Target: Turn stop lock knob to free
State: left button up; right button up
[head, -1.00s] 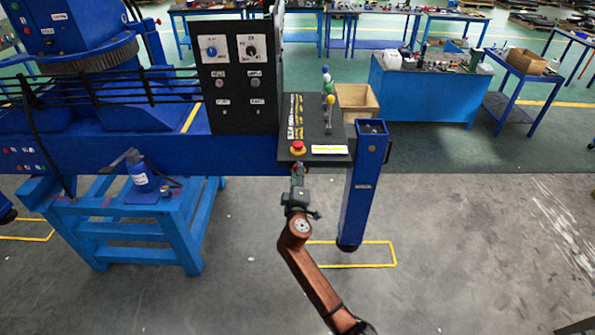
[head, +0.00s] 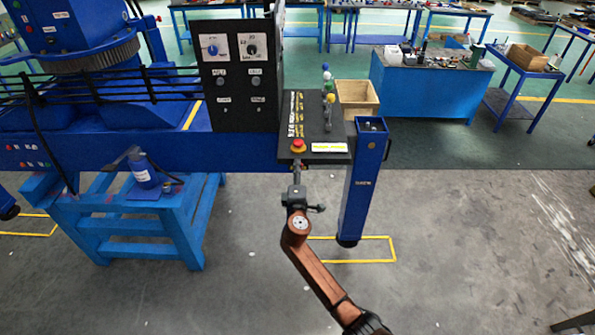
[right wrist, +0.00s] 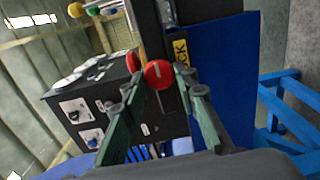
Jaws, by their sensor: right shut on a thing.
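The stop lock knob appears to be the red round knob (right wrist: 159,74) with a thin line across its face, in the right wrist view. It is on the console's front edge, beside a yellow label (right wrist: 181,52) ending in "CK". My right gripper (right wrist: 160,88) has its green fingers on either side of this knob and is shut on it. In the head view the right gripper (head: 297,172) reaches the console's front edge from below, and the knob itself is hidden there. The knob's exact setting is hard to read. My left gripper is out of view.
A red mushroom button (head: 298,146) stands on the console top (head: 318,133), close above my right gripper. Levers with coloured balls (head: 328,85) stand behind it. A blue post (head: 360,190) is just right of my arm. The floor in front is clear.

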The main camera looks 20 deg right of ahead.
jog(key=shift+a, duration=0.15)
jog(key=o, duration=1)
jog(key=shift+o, duration=0.5)
jog(key=v, duration=1.2)
